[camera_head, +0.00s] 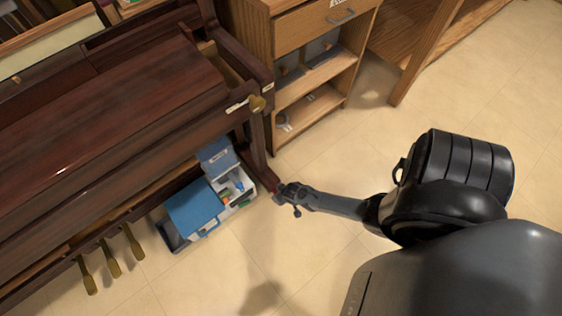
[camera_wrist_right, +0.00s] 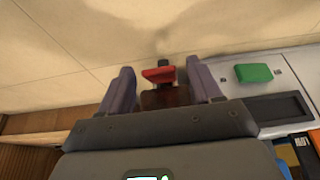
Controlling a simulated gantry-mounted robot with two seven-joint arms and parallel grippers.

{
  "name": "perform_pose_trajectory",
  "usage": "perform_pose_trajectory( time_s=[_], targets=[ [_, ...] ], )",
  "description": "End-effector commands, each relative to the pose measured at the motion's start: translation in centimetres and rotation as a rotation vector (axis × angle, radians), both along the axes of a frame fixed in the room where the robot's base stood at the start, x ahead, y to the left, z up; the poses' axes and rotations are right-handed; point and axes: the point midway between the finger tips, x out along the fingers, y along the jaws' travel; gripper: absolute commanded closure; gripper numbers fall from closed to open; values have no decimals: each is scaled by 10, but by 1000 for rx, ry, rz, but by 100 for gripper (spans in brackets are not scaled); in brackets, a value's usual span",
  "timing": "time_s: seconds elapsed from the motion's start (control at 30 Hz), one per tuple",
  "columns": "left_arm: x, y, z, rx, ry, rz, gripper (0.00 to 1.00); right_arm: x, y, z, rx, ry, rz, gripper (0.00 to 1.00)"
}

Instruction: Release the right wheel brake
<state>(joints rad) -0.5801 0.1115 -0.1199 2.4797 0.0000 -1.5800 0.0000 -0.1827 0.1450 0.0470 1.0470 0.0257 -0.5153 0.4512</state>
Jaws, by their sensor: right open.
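The brown upright piano (camera_head: 120,85) stands at the left in the head view. Its right leg runs down to a foot (camera_head: 264,176) near the floor. My right gripper (camera_head: 282,194) is low beside the end of that foot, its arm coming in from the right. In the right wrist view, the red brake lever (camera_wrist_right: 158,75) sits between the fingers of my open right gripper (camera_wrist_right: 160,78), with visible gaps on both sides. A dark part, perhaps the wheel, shows just beyond it. My left gripper is not in view.
A blue box (camera_head: 194,208) and a white tray (camera_head: 238,190) with small items lie under the piano, close to the foot. In the right wrist view, a green block (camera_wrist_right: 254,73) lies close by. A wooden cabinet (camera_head: 262,50) stands behind. The front floor is clear.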

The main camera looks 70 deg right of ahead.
Motion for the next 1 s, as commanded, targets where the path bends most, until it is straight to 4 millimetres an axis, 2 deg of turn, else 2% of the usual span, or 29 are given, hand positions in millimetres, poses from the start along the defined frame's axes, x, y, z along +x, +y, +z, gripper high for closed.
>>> perform_pose_trajectory(
  time_s=[0.37, 0.73, 1.0],
  targets=[
    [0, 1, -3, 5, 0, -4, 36, 1, -1, -3, 0, 0, 0, 36],
    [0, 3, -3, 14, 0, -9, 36, 1, -1, -3, 0, 0, 0, 91],
    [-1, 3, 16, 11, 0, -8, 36, 5, -3, 6, 39, 82, -2, 92]
  ],
)
